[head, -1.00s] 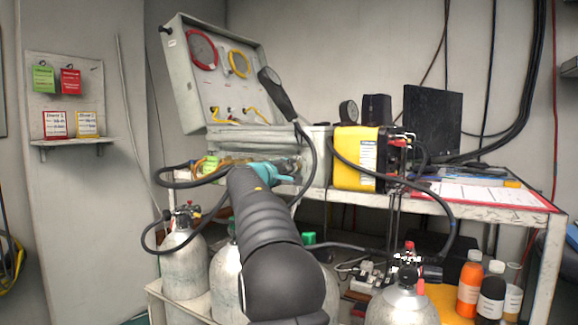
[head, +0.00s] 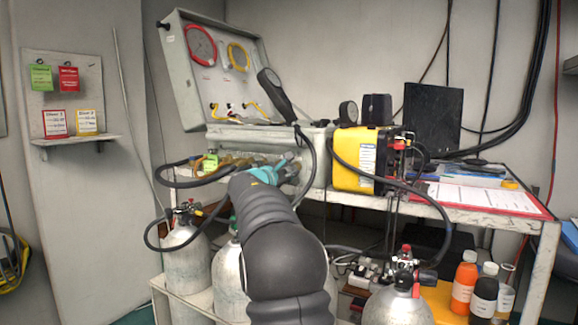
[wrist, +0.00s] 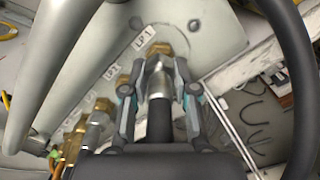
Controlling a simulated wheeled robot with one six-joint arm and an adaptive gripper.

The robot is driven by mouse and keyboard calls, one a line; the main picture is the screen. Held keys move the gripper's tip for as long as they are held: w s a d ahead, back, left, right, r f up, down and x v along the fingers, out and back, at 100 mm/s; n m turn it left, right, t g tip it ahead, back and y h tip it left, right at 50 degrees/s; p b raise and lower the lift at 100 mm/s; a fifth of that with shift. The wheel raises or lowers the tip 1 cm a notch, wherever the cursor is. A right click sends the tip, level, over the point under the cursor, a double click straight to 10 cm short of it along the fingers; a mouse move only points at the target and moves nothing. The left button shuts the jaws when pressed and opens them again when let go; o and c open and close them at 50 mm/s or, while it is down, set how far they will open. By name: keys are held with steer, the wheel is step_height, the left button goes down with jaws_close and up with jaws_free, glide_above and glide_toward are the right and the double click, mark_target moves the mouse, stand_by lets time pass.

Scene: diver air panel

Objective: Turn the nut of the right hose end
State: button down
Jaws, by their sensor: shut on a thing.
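In the wrist view the right hose end (wrist: 159,92) runs up to a brass fitting (wrist: 160,48) on the grey panel plate, beside a small label. Its nut (wrist: 156,64) lies between the fingertips. My gripper (wrist: 157,70) is shut on it, one finger on each side; the contact itself is partly hidden by the fingers. Other brass hose ends (wrist: 97,117) sit to the left at labelled ports. In the head view my arm reaches to the front of the grey panel case (head: 219,60), and the hose end is hidden there.
A thick black hose (wrist: 298,75) curves down the right of the wrist view. In the head view a yellow unit (head: 354,160) stands right of the panel on the bench. Gas cylinders (head: 187,268) stand below, with several bottles (head: 464,288) at lower right.

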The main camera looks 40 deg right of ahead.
steer(key=shift+n+p, duration=0.55)
steer(key=shift+n, duration=0.55)
steer(key=c, duration=0.9)
jaws_free()
steer(key=v, duration=1.2)
